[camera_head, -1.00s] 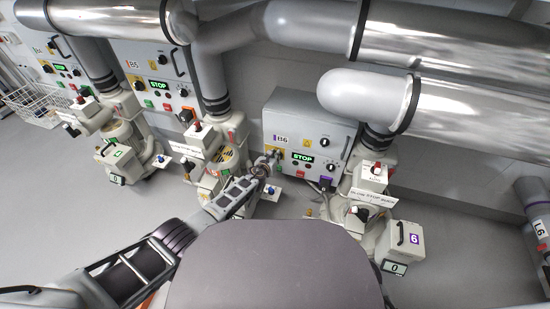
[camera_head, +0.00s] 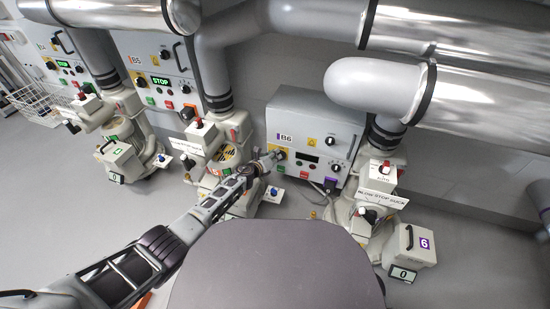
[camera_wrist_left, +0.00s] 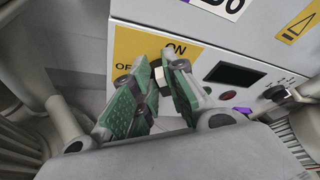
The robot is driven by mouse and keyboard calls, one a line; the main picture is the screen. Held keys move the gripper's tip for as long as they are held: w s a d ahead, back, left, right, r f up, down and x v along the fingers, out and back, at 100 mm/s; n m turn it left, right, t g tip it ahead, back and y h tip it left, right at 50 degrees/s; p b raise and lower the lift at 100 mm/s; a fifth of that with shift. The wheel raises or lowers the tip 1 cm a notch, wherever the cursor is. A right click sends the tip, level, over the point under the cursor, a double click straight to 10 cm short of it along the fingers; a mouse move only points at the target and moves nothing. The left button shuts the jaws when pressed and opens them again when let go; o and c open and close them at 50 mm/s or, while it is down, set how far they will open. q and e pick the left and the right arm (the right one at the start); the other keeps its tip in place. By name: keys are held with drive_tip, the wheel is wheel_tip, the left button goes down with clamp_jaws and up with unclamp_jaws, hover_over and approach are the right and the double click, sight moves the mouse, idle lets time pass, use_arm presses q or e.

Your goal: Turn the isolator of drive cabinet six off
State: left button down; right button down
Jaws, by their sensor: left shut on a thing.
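Drive cabinet six is the grey box labelled B6 (camera_head: 312,115) in the middle of the head view. Its isolator has a yellow plate (camera_head: 282,153) at the lower left of the front. In the left wrist view the yellow plate (camera_wrist_left: 135,45) shows "ON" at the top and part of "OFF" at the left. My left gripper (camera_head: 271,160) is at the isolator. The cabinet's display (camera_head: 307,158) is dark.
Cabinet B5 (camera_head: 150,50) stands to the left with its green STOP display lit. A blower unit marked 6 (camera_head: 408,245) stands at the right below the cabinet. Large pipes (camera_head: 440,90) run overhead. Grey floor is open at the lower left.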

idle(0.4)
use_arm(q)
drive_tip(key=c, duration=1.4)
unclamp_jaws()
drive_tip(key=shift+c, duration=0.2)
drive_tip(key=shift+a, duration=0.1)
drive_tip(key=v, duration=1.2)
